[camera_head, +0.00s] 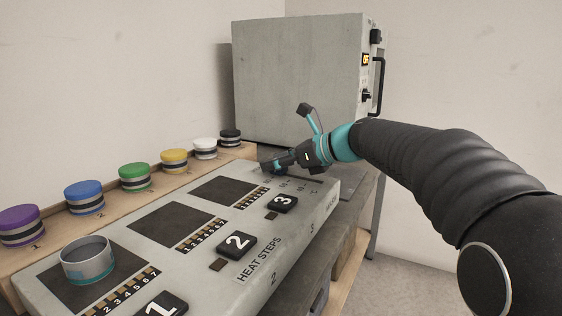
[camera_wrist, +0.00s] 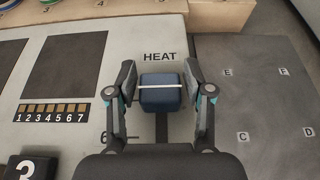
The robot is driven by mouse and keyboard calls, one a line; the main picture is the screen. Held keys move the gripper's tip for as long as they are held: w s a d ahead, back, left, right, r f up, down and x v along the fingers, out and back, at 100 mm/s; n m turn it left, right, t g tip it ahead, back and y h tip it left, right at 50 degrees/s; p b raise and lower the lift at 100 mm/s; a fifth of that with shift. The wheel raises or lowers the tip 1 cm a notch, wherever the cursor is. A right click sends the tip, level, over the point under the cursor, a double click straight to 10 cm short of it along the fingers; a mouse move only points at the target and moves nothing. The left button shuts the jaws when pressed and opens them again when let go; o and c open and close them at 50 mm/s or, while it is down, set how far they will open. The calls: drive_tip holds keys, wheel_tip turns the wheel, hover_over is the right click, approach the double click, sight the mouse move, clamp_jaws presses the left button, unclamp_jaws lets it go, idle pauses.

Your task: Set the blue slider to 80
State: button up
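The blue slider (camera_wrist: 162,97) is a dark blue block with a white line across its top. In the wrist view it stands near the printed word HEAT, with a dark slot running from it toward my wrist. My gripper (camera_wrist: 162,78) is open, with one finger on each side of the slider. A gap shows at the left finger; the right finger is very close, and I cannot tell whether it touches. The head view shows my gripper (camera_head: 287,140) at the panel's far end, with its fingers spread. The scale numbers along the slot are mostly hidden by my gripper.
The grey control panel (camera_head: 225,262) carries dark square plates and black numbered buttons. A metal cup (camera_head: 87,262) stands on the nearest plate. Several coloured-lid jars line a wooden shelf (camera_head: 58,232) on the left. A grey oven (camera_head: 300,80) stands behind the panel.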

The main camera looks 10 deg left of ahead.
drive_tip(key=shift+o, duration=0.2)
drive_tip(key=shift+d, duration=0.1)
wheel_tip(320, 180, up, 5)
hover_over(321, 182)
drive_tip(key=shift+s+f, duration=0.1)
drive_tip(key=shift+f, duration=0.1)
idle(0.3)
